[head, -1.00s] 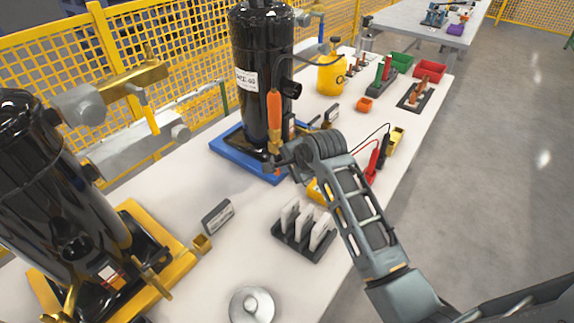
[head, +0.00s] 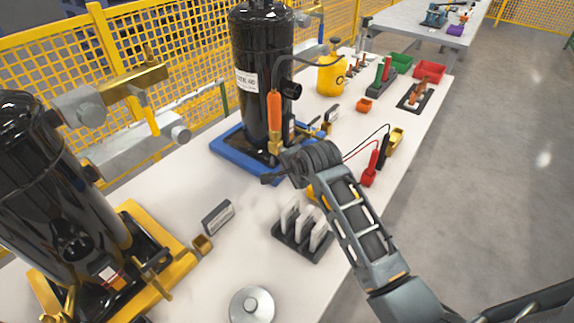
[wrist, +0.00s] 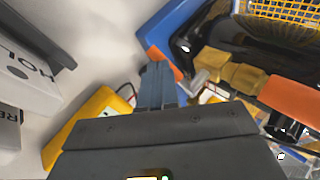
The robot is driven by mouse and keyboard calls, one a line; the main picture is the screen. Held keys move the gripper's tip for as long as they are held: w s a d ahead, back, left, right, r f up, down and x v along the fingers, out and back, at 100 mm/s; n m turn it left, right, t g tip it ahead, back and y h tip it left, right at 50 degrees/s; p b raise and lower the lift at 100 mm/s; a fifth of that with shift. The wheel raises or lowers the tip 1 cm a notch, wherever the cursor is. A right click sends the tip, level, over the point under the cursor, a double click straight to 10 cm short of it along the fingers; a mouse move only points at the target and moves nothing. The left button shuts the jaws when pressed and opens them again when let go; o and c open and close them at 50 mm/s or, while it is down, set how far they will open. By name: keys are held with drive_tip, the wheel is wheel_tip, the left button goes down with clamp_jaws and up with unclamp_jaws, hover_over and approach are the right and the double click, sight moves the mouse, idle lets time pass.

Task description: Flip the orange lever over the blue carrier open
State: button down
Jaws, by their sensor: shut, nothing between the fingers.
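The orange lever (head: 274,112) stands upright on a brass valve (head: 275,144), in front of the black compressor (head: 262,65) on the blue carrier (head: 232,157). In the wrist view the orange lever (wrist: 292,100) lies at the right, beside the brass fitting (wrist: 240,74). My gripper (head: 266,180) is below the lever's brass base, near the carrier's front corner, apart from the lever. In the wrist view its fingers (wrist: 158,82) are together and empty. A small orange piece (wrist: 163,60) shows just beyond the fingertips; what it belongs to is unclear.
A yellow device (wrist: 88,122) lies close beside my gripper, partly hidden by my arm in the head view. A black rack with white cards (head: 302,235) stands in front. A yellow carrier (head: 160,245) with another compressor is at left. Red and black probes (head: 371,165) stand at right.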

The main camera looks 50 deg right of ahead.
drive_tip(key=shift+d+f+p, duration=0.1)
drive_tip(key=shift+f+p, duration=0.2)
drive_tip(key=shift+f, duration=0.4)
idle(0.5)
